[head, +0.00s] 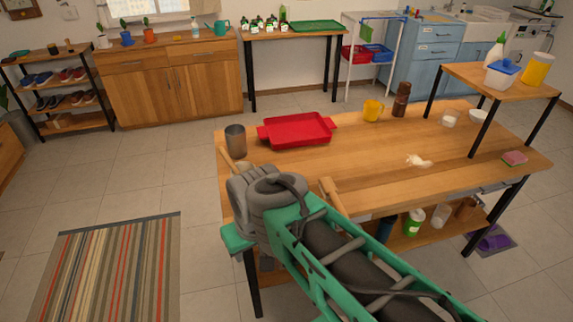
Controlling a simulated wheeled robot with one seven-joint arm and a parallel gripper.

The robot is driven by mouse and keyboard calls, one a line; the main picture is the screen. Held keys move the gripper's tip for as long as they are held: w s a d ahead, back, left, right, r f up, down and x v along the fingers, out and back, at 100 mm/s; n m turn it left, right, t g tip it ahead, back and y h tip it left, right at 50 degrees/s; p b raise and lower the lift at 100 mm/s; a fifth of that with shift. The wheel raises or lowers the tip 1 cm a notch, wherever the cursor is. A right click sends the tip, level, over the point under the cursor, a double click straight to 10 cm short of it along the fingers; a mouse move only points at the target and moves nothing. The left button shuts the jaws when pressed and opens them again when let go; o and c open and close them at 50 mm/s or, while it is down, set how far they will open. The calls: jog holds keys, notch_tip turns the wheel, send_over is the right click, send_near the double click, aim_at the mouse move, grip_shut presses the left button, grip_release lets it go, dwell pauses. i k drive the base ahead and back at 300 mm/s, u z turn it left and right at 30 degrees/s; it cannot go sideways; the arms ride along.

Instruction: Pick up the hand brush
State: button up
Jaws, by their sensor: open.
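My gripper (262,200) is at the end of my green and grey arm, over the near left part of the wooden table (370,150). Its jaws are open, but the fingertips do not show clearly and I see nothing held. I cannot pick out the hand brush for certain. A pale wooden piece (331,190) sticks up just right of my gripper, and another (228,161) shows to its upper left; I cannot tell what either belongs to. My arm hides part of the table and the lower shelf.
The tabletop holds a grey cup (235,141), red tray (297,130), yellow mug (373,110), brown bottle (401,99), white patch (418,161) and sponge (514,158). A raised shelf (497,82) stands at the right. Open floor and a striped rug (108,270) lie left.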

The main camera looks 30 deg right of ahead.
aim_at(328, 189)
jog(key=u, duration=2.55)
jog(key=k, duration=1.2)
jog(key=z, duration=0.4)
